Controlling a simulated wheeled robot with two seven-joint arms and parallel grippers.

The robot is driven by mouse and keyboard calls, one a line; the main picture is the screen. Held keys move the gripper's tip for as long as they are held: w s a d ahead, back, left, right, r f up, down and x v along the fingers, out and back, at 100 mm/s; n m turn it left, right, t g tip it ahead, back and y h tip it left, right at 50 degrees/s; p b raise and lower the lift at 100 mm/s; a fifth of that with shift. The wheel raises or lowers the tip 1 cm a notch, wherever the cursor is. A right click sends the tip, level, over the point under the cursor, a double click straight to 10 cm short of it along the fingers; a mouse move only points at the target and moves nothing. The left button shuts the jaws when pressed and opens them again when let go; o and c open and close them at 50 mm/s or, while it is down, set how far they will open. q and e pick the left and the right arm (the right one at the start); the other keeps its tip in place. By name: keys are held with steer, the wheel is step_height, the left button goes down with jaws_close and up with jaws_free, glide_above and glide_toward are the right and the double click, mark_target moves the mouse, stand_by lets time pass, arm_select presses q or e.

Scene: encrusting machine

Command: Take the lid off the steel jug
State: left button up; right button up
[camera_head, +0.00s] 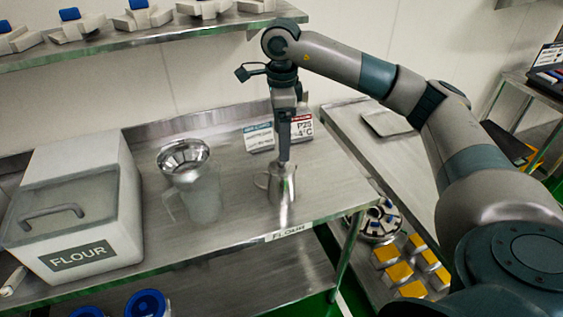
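The small steel jug (281,192) stands upright on the steel table, near its right end. My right gripper (284,158) points straight down over the top of the jug. Its fingers are seen edge-on, so I cannot tell whether they are open or shut, or whether they touch the lid. The lid is at the jug's top and cannot be made out clearly behind the fingers. My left gripper is not in view.
Left of the jug stand a clear pitcher (203,200) with a steel bowl-like top (183,156) and a white flour bin (85,200). Small signs (300,127) stand behind the jug. A shelf (150,38) hangs above. Bare table lies around the jug.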

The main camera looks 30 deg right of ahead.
mark_target(282, 164)
steer(key=shift+f+p, duration=0.35)
steer(key=shift+f, duration=1.2)
steer(key=shift+a+f+p, duration=0.1)
steer(key=shift+f+p, duration=0.65)
steer(key=shift+p, duration=0.15)
step_height(282, 164, down, 2)
steer(key=shift+w+f+p, duration=0.1)
steer(key=shift+p, duration=0.5)
steer(key=shift+f, duration=0.7)
steer(key=shift+c, duration=0.6)
steer(key=c, duration=1)
